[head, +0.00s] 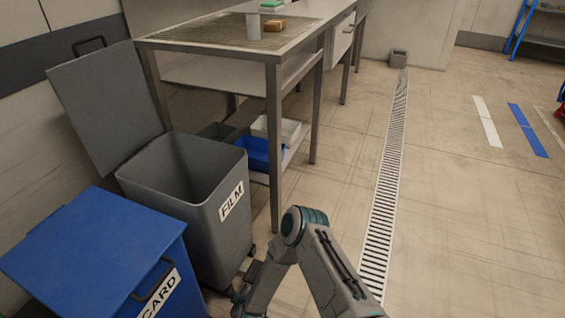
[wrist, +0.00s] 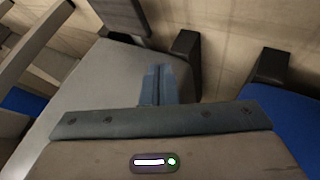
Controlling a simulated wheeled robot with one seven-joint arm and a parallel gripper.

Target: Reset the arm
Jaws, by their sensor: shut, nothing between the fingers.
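My gripper (wrist: 157,84) shows in the wrist view with its two fingers together and nothing between them. It points toward a grey surface that fills the left middle of that view; I cannot tell for certain what it belongs to. In the head view my arm rises from the bottom edge, bends at an elbow and runs down to the left, beside the grey FILM bin (head: 205,222). The fingertips cannot be made out in the head view.
The FILM bin stands open, its lid (head: 105,100) raised. A closed blue CARD bin (head: 95,255) is at the lower left. A metal table (head: 272,130) stands behind, with a blue crate (head: 258,152) on its lower shelf.

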